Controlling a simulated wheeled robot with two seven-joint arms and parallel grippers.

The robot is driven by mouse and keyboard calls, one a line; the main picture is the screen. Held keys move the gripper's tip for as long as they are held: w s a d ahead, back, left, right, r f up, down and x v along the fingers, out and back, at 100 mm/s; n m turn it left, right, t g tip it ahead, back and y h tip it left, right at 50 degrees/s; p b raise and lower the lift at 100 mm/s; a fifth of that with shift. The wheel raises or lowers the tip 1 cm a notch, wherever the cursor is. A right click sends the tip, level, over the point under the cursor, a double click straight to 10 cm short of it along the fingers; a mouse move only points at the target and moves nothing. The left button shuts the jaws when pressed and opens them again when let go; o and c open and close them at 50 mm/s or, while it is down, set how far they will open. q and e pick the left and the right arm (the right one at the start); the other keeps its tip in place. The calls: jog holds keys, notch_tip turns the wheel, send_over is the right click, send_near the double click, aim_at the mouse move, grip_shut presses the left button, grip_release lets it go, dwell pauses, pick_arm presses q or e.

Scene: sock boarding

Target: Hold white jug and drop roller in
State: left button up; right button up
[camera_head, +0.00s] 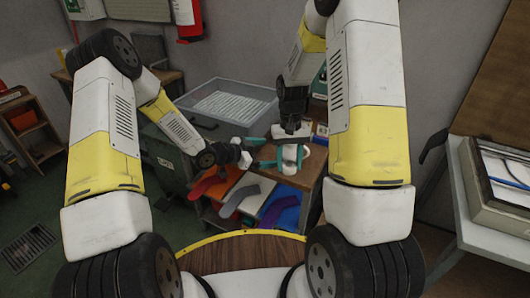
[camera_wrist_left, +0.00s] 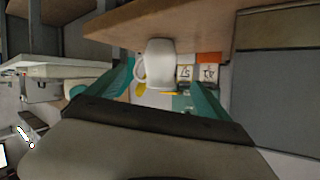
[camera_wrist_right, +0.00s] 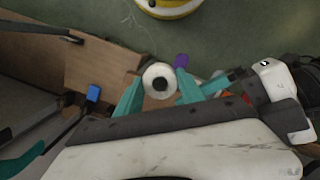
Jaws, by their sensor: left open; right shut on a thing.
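My right gripper (camera_head: 289,152) comes down from above and is shut on the jug; in the right wrist view the jug's round rim (camera_wrist_right: 158,80) with a dark centre lies between the teal fingertips. My left gripper (camera_head: 256,158) is open and empty just left of the jug, pointing at it. In the left wrist view the jug (camera_wrist_left: 160,65) shows between its spread teal fingers, apart from them. I cannot make out a roller for certain.
A grey see-through bin (camera_head: 230,100) stands behind my left gripper. A blue-handled item (camera_wrist_right: 93,92) lies on the wood. A white table (camera_head: 490,236) is at the right.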

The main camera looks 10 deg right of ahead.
aim_at(284, 152)
pick_arm(q)
jog(key=x, duration=1)
jog(key=shift+d, duration=0.1)
jog(key=c, duration=1.7)
pick_arm(e)
jog(key=w+d+r, duration=0.3)
jog(key=w+r, duration=0.3)
jog(key=w, duration=0.1)
jog(key=w+d+r, duration=0.3)
jog(key=w+r, duration=0.3)
jog(key=w, duration=0.1)
jog(key=shift+w+a+f, duration=0.1)
jog(key=shift+f, duration=1.3)
jog(key=shift+w+a+f, duration=0.1)
jog(key=shift+f, duration=1.25)
jog(key=o, duration=1.5)
